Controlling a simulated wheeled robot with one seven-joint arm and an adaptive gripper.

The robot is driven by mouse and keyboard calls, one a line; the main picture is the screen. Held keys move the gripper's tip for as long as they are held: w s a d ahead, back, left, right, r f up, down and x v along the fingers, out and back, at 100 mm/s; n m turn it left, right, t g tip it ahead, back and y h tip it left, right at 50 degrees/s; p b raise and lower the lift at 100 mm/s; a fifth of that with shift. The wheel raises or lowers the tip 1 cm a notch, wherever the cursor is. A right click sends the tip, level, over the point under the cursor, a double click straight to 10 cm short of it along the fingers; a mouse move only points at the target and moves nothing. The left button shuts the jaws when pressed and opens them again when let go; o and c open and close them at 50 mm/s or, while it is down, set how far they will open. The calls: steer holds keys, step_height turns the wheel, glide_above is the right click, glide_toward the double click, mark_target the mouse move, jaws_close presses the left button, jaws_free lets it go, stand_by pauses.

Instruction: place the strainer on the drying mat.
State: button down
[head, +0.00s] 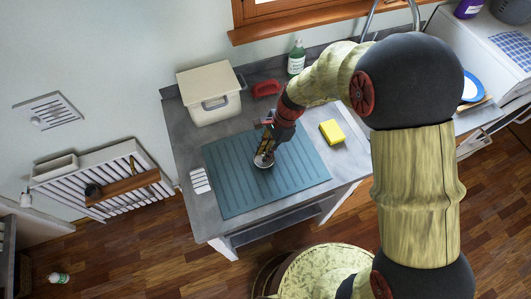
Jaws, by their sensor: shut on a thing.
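The drying mat (230,190) is a teal ribbed rectangle lying on the grey counter. My gripper (266,150) points down over the mat and is shut on the strainer. The fingers and the upper part of the strainer overlap in the view. I cannot tell whether the strainer touches the mat or is just above it.
A yellow sponge (332,132) lies right of the mat. A cream bin (209,95), a red dish (266,88) and a green bottle (296,59) stand at the back. A white slotted piece (200,181) lies at the mat's left. Most of the mat is clear.

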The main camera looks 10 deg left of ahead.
steer(key=shift+f, duration=0.2)
steer(key=shift+f, duration=0.2)
steer(key=c, duration=1.9)
jaws_free()
steer(key=shift+o, duration=0.5)
